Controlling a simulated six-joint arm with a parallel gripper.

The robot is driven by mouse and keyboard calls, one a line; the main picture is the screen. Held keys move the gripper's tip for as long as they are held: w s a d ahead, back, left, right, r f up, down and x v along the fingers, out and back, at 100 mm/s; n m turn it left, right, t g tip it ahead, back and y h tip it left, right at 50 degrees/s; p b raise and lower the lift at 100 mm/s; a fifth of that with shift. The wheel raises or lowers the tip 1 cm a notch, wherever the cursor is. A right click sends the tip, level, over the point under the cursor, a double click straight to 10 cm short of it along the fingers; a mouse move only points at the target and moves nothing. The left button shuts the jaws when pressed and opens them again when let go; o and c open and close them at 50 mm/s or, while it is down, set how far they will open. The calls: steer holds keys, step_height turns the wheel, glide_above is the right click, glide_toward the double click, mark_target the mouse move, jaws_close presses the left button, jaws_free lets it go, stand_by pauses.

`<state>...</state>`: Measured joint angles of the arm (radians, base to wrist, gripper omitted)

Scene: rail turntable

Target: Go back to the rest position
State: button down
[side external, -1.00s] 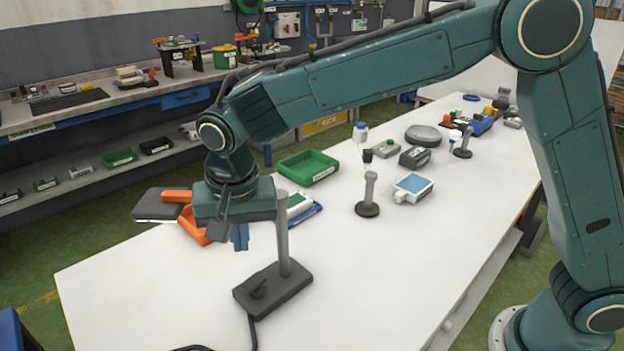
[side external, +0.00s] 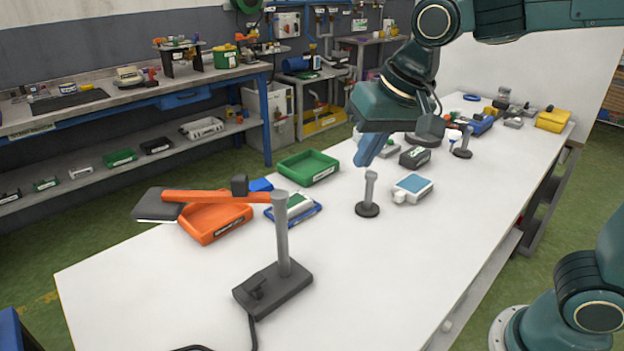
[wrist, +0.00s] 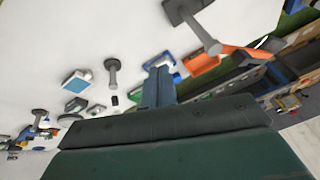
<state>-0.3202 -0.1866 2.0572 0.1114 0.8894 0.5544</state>
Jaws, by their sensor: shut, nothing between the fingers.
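My gripper (side external: 372,147) is up above the far half of the white table (side external: 180,290) in the side external view, with its blue fingers pointing down and to the left. The fingers are together and hold nothing. In the wrist view my gripper (wrist: 158,88) shows as blue fingers side by side over the table, apart from every object. The orange arm of the grey stand (side external: 283,240) reaches left above the orange tray (side external: 218,222).
A green tray (side external: 308,167), a short grey post (side external: 369,190) and a blue-and-white box (side external: 412,188) stand near the middle. Several small items crowd the far end. The table's front right area is clear.

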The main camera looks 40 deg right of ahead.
steer(key=s+d+f+n, duration=0.1)
steer(key=s+d+n, duration=0.1)
steer(key=s+d, duration=0.2)
steer(key=s+d+f+n+t, duration=0.1)
steer(key=s+d, duration=0.3)
steer(key=s, duration=0.7)
steer(key=shift+s+d+f+n+h, duration=0.15)
steer(key=shift+d+f+n+h, duration=0.2)
steer(key=shift+f, duration=0.2)
